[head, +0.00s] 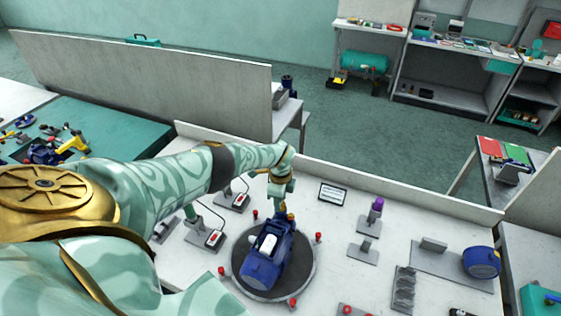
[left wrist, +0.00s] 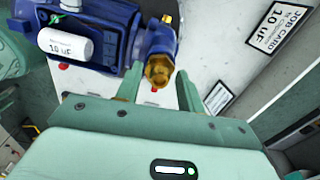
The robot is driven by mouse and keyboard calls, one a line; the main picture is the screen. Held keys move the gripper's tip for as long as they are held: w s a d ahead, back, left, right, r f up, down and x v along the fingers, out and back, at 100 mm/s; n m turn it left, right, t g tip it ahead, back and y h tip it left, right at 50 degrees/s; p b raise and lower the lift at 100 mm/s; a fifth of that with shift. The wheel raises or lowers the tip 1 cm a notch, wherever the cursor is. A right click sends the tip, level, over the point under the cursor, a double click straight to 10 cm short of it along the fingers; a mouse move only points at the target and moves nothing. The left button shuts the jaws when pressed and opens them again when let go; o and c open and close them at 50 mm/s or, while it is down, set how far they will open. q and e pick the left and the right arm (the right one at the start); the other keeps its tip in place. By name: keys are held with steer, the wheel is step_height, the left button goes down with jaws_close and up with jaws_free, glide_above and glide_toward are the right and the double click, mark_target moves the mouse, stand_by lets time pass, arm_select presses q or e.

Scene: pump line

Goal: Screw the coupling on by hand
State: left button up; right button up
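A blue pump (head: 277,255) with a white cylinder on it sits on a dark round turntable (head: 240,285) at the middle of the bench. A brass coupling (left wrist: 158,68) is at the pump's end in the left wrist view; how far it is screwed on cannot be told. It shows small in the head view (head: 290,216). My left gripper (head: 282,196) is over that end. In the left wrist view its two green fingers (left wrist: 160,82) are apart, one on each side of the coupling, with gaps visible. My right gripper is out of view.
Red knobs (head: 318,238) stand around the turntable. A job card (head: 333,193) stands behind it. A purple-topped part on a stand (head: 376,208), a grey rack (head: 404,288) and a blue motor (head: 481,262) are to the right. Devices with red buttons (head: 214,239) are left.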

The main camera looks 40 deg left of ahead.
arm_select(q)
steer(key=n, duration=0.4)
steer(key=shift+r+p, duration=0.1)
steer(key=shift+p, duration=0.25)
steer(key=shift+d+n, duration=0.1)
steer(key=shift+n, duration=0.7)
steer(key=n, duration=0.3)
steer(key=shift+c, duration=0.4)
jaws_close()
steer(key=m, duration=0.3)
